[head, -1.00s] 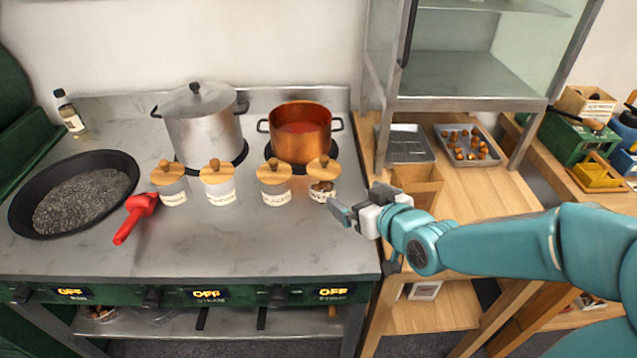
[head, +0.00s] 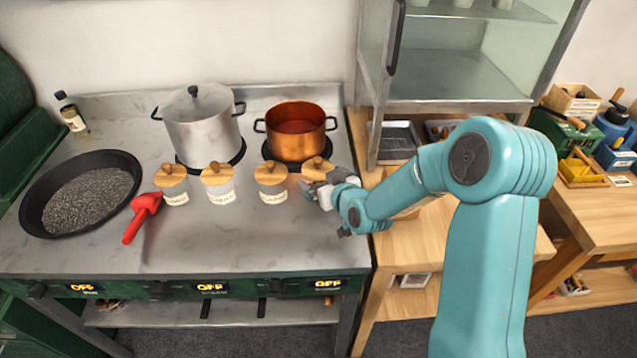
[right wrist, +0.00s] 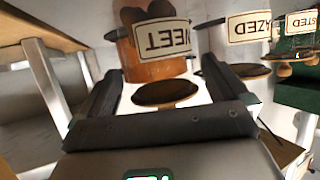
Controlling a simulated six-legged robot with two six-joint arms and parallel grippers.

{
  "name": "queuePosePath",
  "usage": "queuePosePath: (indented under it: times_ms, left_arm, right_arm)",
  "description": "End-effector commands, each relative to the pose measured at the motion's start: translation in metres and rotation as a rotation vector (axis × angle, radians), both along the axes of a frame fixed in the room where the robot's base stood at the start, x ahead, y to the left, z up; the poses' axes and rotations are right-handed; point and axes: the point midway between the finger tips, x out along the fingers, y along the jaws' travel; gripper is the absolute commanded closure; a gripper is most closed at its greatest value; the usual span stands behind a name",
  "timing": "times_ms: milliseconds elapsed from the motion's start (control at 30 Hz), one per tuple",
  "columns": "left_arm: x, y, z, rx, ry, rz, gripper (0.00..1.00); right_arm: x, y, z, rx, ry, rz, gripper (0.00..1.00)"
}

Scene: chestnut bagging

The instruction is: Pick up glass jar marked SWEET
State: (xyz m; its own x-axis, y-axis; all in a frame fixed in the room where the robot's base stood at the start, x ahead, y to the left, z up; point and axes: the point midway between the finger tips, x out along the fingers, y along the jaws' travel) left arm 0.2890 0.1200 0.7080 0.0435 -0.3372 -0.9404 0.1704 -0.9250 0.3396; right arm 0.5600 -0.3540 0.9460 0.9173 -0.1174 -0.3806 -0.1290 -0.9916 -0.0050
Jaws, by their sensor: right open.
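The glass jar marked SWEET (head: 316,168) is the rightmost of the jars on the stove top. In the head view its wooden lid shows, and my right gripper hides most of its body. In the right wrist view, which is upside down, the jar (right wrist: 163,70) shows brown contents and a partly cut-off label ending in "WEET". My right gripper (head: 314,191) is open at the jar's front right side. In the wrist view the jar lies ahead, between the two spread fingers (right wrist: 160,80); contact cannot be told. My left gripper is not in view.
A neighbouring lidded jar (head: 272,182) stands left of it, with two more jars (head: 217,183) (head: 172,185) beyond. A copper pot (head: 297,131) stands close behind. A steel pot (head: 200,130), red scoop (head: 143,215) and black pan (head: 80,195) are further left. The front stove top is clear.

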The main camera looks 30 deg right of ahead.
Motion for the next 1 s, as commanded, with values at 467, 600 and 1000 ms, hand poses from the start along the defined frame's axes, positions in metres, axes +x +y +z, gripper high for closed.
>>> queuePosePath:
  times_ms: [467, 600, 1000]
  left_arm:
    - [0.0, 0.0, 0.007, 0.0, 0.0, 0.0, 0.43]
    - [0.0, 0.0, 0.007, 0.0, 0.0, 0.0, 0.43]
    - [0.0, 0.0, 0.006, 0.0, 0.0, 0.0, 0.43]
  right_arm:
    - [0.021, -0.003, -0.009, 0.001, 0.0, 0.0, 0.16]
    - [0.021, -0.003, -0.009, 0.001, 0.001, 0.0, 0.62]
    - [0.022, -0.003, 0.002, -0.001, -0.005, -0.002, 0.65]
